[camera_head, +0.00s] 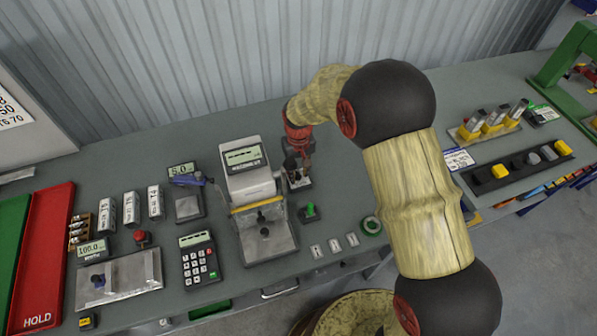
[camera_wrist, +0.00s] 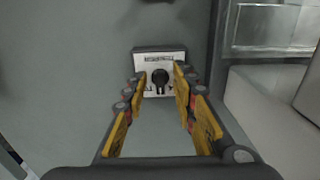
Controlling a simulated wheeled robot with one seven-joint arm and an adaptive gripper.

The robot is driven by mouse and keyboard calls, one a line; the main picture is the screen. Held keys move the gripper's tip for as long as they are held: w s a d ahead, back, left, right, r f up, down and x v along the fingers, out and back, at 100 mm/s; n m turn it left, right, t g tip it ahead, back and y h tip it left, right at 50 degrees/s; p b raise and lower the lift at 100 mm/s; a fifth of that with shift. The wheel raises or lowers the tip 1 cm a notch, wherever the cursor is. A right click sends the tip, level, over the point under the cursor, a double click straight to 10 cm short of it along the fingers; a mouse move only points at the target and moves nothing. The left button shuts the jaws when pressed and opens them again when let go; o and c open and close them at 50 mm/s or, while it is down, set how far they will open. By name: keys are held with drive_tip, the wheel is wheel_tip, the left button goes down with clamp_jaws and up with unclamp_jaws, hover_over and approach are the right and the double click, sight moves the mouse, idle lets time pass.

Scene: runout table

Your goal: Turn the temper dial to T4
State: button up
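The temper dial is a black round knob (camera_wrist: 160,76) on a white face plate with small print, set on a dark box. It shows in the wrist view ahead of my gripper. My gripper (camera_wrist: 159,80) is open, with one yellow-padded finger to the left of the knob and one to the right, both apart from it. I cannot tell whether the fingertips reach down to the knob's height. In the head view my gripper (camera_head: 299,166) hangs over the dial box (camera_head: 301,184) and hides most of it. The setting marks are too small to read.
A grey tester with a display (camera_head: 243,158) stands just left of the dial. A green knob (camera_head: 310,210) stands in front of it, with a green tape ring (camera_head: 371,225) to the right. The corrugated wall (camera_head: 200,60) is behind. A keypad (camera_head: 199,260) lies front left.

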drive_tip(key=shift+c, duration=1)
clamp_jaws()
drive_tip(key=shift+n, duration=0.4)
drive_tip(key=n, duration=0.3)
drive_tip(key=shift+d+n, duration=0.1)
drive_tip(key=shift+n, duration=0.2)
drive_tip(key=shift+w+d+n+p, duration=0.15)
drive_tip(key=shift+n+p, duration=0.25)
drive_tip(key=shift+n, duration=1.8)
drive_tip(key=shift+o, duration=1)
unclamp_jaws()
